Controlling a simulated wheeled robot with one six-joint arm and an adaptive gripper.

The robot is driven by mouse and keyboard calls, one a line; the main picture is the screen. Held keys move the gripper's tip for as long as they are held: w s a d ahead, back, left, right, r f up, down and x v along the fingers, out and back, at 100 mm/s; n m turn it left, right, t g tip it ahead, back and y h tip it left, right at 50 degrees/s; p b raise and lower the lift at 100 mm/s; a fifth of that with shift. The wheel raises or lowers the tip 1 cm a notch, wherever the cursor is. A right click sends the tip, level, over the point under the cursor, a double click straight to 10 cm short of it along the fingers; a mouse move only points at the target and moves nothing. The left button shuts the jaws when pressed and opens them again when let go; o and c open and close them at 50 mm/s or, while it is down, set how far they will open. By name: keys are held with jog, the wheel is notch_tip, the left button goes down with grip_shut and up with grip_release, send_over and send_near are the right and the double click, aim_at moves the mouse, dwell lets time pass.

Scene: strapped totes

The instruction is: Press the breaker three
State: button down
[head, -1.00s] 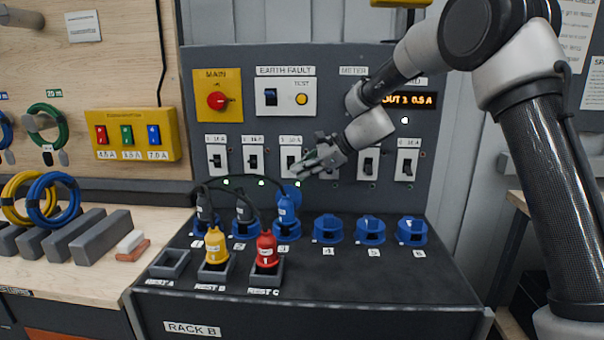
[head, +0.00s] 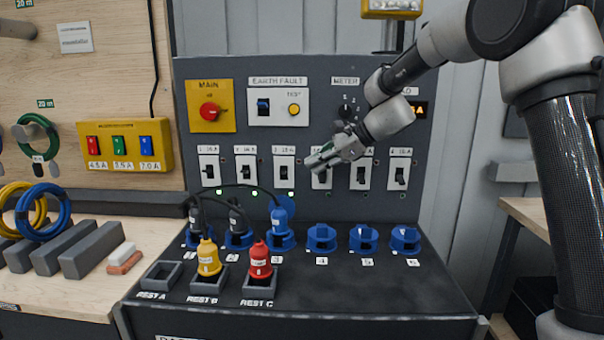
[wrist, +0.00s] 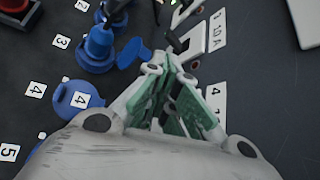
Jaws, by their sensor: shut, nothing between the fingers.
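Breaker three (head: 284,172) is a white plate with a dark toggle, third from the left in the panel's row of breakers. Its plate and black lever also show in the wrist view (wrist: 194,42), just beyond the fingertips. My gripper (head: 310,165) is shut and empty, in front of the panel between breaker three and breaker four (head: 322,178). It partly covers breaker four. In the wrist view the green-padded fingers (wrist: 168,68) meet close to the lever; I cannot tell whether they touch it.
Other breakers stand on both sides in the same row. Below, the sloped deck has blue sockets (head: 321,238), with plugs and cables in the left ones. A yellow plug (head: 208,258) and a red plug (head: 260,262) stand in rests. The red main switch (head: 209,111) is above.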

jog(key=v, duration=0.3)
jog(key=shift+s+d+r, duration=0.1)
jog(key=shift+s+d, duration=0.05)
jog(key=shift+d, duration=0.3)
